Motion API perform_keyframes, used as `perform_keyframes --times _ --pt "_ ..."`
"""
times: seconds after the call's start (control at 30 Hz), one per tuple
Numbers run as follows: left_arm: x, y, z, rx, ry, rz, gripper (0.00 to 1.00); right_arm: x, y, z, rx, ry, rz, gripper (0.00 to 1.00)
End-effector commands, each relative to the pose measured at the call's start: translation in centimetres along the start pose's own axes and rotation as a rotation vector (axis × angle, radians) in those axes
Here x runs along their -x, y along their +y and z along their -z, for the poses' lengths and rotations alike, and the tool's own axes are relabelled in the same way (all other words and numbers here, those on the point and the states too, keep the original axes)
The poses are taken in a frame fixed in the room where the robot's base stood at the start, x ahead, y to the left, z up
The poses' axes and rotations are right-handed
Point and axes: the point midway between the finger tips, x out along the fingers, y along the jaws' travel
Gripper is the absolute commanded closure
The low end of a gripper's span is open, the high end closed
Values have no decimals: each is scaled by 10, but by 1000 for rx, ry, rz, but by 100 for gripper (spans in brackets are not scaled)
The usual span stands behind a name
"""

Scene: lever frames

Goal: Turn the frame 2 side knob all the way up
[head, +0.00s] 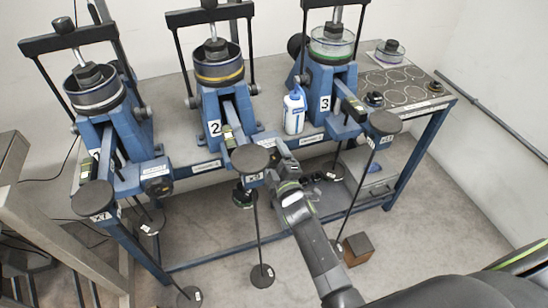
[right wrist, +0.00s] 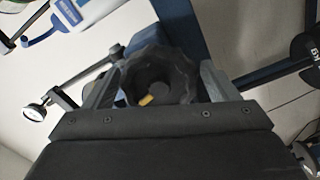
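Frame 2 (head: 210,105) is the blue middle lever frame, with a yellow-banded cup and a "2" label. Its dark lobed side knob (right wrist: 182,72) shows in the right wrist view, with a yellow mark near its centre. My right gripper (head: 281,168) reaches frame 2's lower right side from below in the head view and hides the knob there. In the right wrist view its two fingers (right wrist: 160,85) stand on either side of the knob, which fills the gap between them and appears to touch both. My left gripper is in neither view.
Frame 1 (head: 98,130) stands left and frame 3 (head: 325,85) right on the same bench (head: 178,125). A white-and-blue bottle (head: 294,112) stands between frames 2 and 3. A hanging weight rod (head: 257,225) is just left of my right gripper. A brown block (head: 357,248) lies on the floor.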

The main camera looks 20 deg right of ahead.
Motion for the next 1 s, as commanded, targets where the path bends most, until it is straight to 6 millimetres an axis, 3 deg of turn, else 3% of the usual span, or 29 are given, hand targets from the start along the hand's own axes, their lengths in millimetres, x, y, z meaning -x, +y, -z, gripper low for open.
perform_keyframes --times 0.3,0.73,1.0 --pt "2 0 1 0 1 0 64 2 1 0 5 0 0 18" --pt "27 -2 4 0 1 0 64 51 2 1 7 -1 1 18" --pt "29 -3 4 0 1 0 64 60 0 0 8 0 -1 18"
